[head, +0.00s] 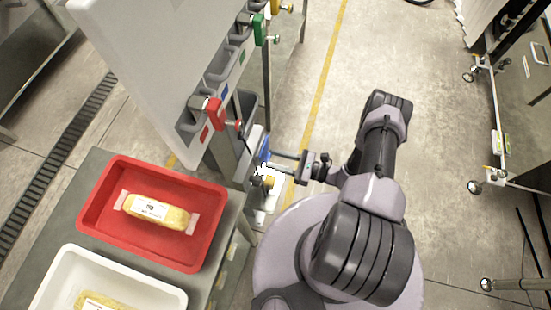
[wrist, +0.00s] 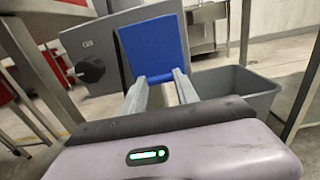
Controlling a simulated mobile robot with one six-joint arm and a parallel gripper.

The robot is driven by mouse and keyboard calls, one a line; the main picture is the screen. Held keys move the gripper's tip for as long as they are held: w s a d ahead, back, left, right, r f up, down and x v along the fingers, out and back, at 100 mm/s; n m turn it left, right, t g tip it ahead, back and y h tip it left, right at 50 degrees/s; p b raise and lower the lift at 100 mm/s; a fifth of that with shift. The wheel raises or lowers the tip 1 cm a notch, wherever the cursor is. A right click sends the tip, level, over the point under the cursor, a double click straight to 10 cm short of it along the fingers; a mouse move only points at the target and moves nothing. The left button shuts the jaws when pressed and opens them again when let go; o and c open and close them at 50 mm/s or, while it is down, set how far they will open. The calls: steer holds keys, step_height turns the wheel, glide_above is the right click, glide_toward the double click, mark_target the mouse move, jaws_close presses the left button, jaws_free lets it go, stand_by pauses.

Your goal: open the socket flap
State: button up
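The socket flap, a blue square plate (wrist: 152,47), fills the middle of the wrist view, at the side of a grey box (wrist: 112,32). In the head view the blue flap (head: 265,148) is a small patch left of my gripper (head: 272,164). I cannot tell whether the flap is shut or raised. The fingertips overlap the flap's lower edge; contact is unclear. The socket is not visible.
A black round knob (wrist: 91,69) sits on the grey box, left of the flap. A grey bin (wrist: 235,88) stands to the right. In the head view a red tray (head: 110,215) and a white tray (head: 60,270) lie on a bench at left. Open floor lies right of my arm.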

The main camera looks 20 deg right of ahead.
jaws_close()
stand_by(1.0)
